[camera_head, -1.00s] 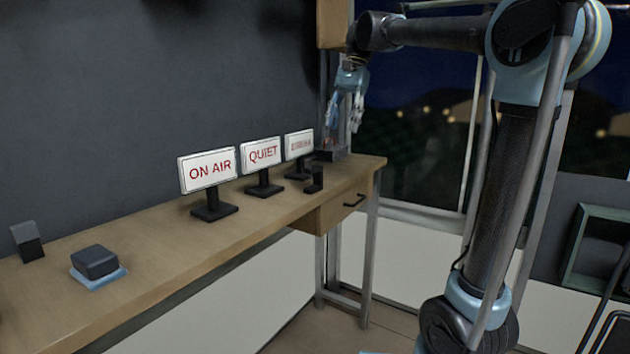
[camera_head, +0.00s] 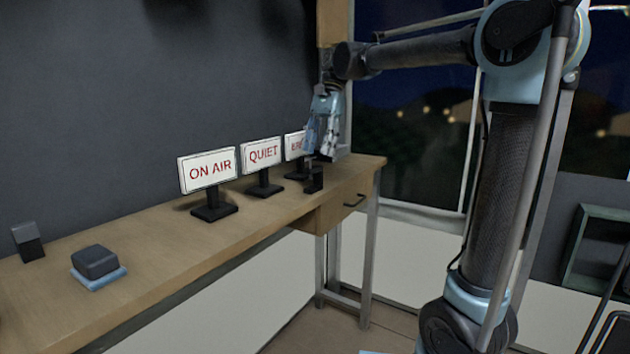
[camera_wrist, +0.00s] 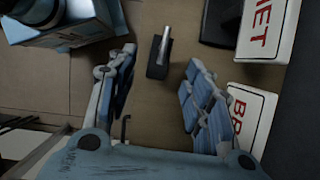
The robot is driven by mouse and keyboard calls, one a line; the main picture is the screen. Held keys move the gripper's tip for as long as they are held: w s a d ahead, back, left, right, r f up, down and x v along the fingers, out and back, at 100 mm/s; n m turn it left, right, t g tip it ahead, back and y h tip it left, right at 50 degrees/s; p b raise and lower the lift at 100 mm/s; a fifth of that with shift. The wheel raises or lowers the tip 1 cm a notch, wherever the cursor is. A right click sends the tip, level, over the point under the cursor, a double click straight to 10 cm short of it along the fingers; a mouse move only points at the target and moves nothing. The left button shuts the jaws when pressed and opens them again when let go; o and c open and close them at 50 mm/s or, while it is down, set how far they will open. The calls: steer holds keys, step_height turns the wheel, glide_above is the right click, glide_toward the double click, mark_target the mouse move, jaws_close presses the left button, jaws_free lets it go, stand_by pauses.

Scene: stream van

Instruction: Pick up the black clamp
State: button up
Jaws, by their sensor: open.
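The black clamp (camera_head: 314,181) is a small dark upright piece near the front edge of the wooden desk, by the third sign. In the wrist view the clamp (camera_wrist: 156,66) shows a black block with a silvery bar, seen from above, between my fingertips and a little beyond them. My gripper (camera_head: 320,152) is open and points down just above the clamp, with nothing in it. Its two blue-and-grey fingers also show in the wrist view (camera_wrist: 161,82), spread on either side of the clamp and apart from it.
Three signs stand behind: ON AIR (camera_head: 207,170), QUIET (camera_head: 262,155) and a partly hidden third (camera_head: 293,146), close to my right finger in the wrist view. A dark block on a blue pad (camera_head: 97,262) lies left. The desk's (camera_head: 155,262) left middle is clear.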

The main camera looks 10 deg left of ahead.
mark_target(314, 167)
steer(key=shift+w+x, duration=0.15)
steer(key=shift+x, duration=1.55)
steer(key=shift+w+x, duration=0.1)
steer(key=shift+x, duration=1.65)
steer(key=shift+d, duration=0.1)
jaws_close()
